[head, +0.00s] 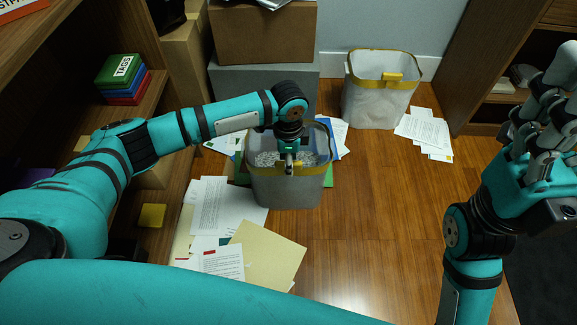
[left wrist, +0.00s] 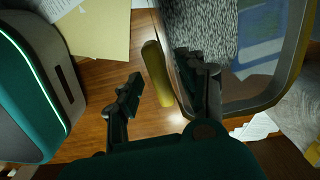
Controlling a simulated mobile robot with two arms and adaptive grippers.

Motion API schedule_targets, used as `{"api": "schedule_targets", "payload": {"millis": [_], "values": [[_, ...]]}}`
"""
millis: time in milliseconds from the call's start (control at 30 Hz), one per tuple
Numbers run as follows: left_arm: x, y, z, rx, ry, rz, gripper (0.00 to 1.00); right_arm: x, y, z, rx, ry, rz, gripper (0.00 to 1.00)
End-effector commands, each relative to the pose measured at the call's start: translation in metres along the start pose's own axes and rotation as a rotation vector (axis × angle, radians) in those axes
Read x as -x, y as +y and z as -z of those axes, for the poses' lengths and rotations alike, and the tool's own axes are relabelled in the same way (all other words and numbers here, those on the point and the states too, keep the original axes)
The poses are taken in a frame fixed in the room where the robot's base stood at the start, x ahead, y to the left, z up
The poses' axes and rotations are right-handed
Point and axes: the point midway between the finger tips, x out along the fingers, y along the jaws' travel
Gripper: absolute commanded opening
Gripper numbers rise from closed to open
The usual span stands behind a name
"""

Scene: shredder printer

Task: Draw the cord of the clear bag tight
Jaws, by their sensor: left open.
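A grey bin (head: 287,190) stands on the floor below my left gripper. Its bag has a yellow band (head: 256,170) around the rim and pale shredded paper (head: 265,158) inside. My left gripper (head: 289,167) points down at the bin's near rim. In the left wrist view, my left gripper (left wrist: 168,92) is open, with a yellow cord tab (left wrist: 157,75) between its fingers. One finger overlaps the bin's rim; I cannot tell whether either touches the tab. My right gripper (head: 540,135) is raised at the right edge, away from the bins; its finger opening is unclear.
A second whitish bin (head: 377,95) with a yellow band stands by the back wall. Papers (head: 225,205) and a tan folder (head: 265,255) lie on the floor. Cardboard boxes (head: 262,35) are stacked behind. Shelves flank both sides. Floor right of the near bin is clear.

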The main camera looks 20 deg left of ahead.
Motion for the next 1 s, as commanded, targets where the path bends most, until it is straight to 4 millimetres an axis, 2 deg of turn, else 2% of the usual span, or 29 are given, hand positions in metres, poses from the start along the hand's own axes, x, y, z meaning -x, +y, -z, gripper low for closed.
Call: {"api": "schedule_targets", "payload": {"millis": [100,367,700,1000], "values": [[-0.0064,0.0001,0.0,0.0,0.0,0.0,0.4,-0.0013,-0.0004,0.0005,0.001,0.01,0.004,0.67],[-0.0064,0.0001,0.0,0.0,0.0,0.0,0.4,-0.0025,-0.0004,0.0003,0.001,0.01,0.005,0.67],[-0.0062,0.0,0.0,0.0,0.0,0.0,0.0,-0.0023,-0.0005,0.0003,0.001,0.01,0.005,0.67],[-0.0062,-0.0001,0.0,0.001,0.0,0.0,0.0,-0.0022,-0.0005,0.0004,0.001,0.01,0.005,0.67]]}}
